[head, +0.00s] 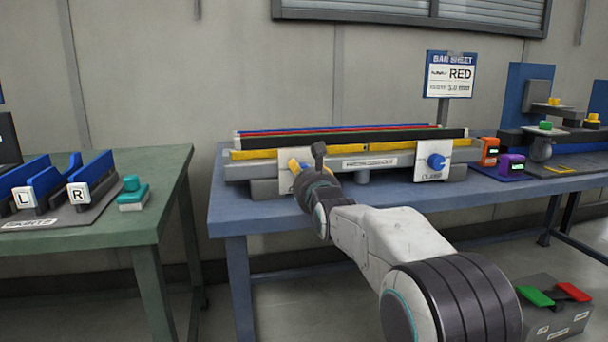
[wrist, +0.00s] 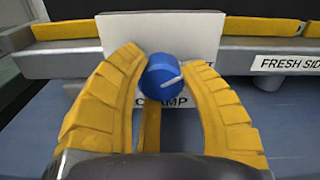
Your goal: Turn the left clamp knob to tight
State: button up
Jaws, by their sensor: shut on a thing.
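The left clamp knob (wrist: 163,75) is blue, round, with a white pointer line, and is mounted on a white plate (wrist: 115,32) marked CLAMP. The line points right and slightly up in the wrist view. A label beside the knob is mostly covered; only its end letter T shows. My gripper (wrist: 172,82) has its yellow fingers around the knob, one on each side, shut on it. In the head view my gripper (head: 298,166) is at the left plate (head: 284,178), and my wrist hides the left knob.
The right clamp knob (head: 436,161) is blue, on its own white plate. The long fixture with yellow strips (head: 350,150) stands on the blue table (head: 240,203). A RED sign (head: 450,74) stands behind. A green table (head: 150,215) is at left. Orange (head: 489,150) and purple (head: 511,163) devices sit at right.

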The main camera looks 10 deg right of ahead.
jog(key=shift+r+m, duration=0.5)
jog(key=shift+m, duration=0.1)
jog(key=o, duration=0.9)
jog(key=shift+a, duration=0.1)
jog(key=shift+o, duration=1.3)
jog(key=shift+f, duration=0.25)
jog(key=s, duration=1.2)
